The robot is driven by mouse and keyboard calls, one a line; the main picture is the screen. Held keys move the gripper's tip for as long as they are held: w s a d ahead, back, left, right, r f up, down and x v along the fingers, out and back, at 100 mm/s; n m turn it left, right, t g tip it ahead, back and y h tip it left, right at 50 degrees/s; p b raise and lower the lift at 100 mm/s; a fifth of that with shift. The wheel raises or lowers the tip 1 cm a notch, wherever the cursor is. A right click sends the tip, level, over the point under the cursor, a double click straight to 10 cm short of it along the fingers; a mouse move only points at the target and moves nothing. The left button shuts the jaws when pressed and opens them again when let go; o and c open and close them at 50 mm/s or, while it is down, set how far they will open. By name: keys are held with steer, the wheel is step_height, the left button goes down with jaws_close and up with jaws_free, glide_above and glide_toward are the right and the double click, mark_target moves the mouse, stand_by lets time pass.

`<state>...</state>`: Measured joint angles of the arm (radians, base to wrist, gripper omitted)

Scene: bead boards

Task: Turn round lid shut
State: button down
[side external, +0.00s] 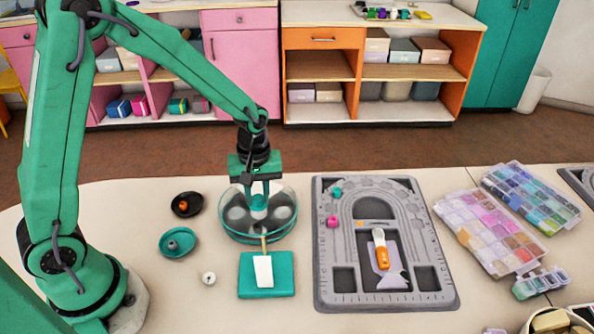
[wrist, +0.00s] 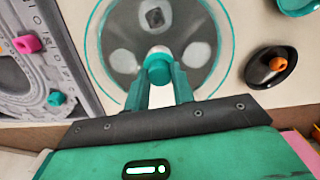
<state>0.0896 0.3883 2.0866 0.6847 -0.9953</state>
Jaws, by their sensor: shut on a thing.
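A round clear container with a teal rim (side external: 283,232) stands on the table, left of the grey bead board. Its see-through lid has a raised knob (side external: 258,206) in the middle. In the wrist view the knob (wrist: 159,68) is teal with a pale top. My gripper (side external: 258,200) points down over the container, its fingers shut on the knob. In the wrist view my gripper (wrist: 158,76) has one finger on each side of the knob. Dark and pale round patches show through the lid (wrist: 195,30). I cannot tell how far the lid is turned.
The grey bead board (side external: 327,255) lies close on the right, with an orange-handled tool (side external: 381,252). A teal block (side external: 285,276) with a white piece lies in front. A black dish (side external: 187,205) and a teal dish (side external: 178,243) stand left. Bead boxes (side external: 488,235) lie far right.

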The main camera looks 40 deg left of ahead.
mark_target(258, 197)
steer(key=shift+s+f, duration=0.1)
steer(key=c, duration=1.2)
jaws_free()
steer(key=shift+o, duration=0.2)
steer(key=shift+r, duration=0.2)
steer(key=shift+r, duration=3.75)
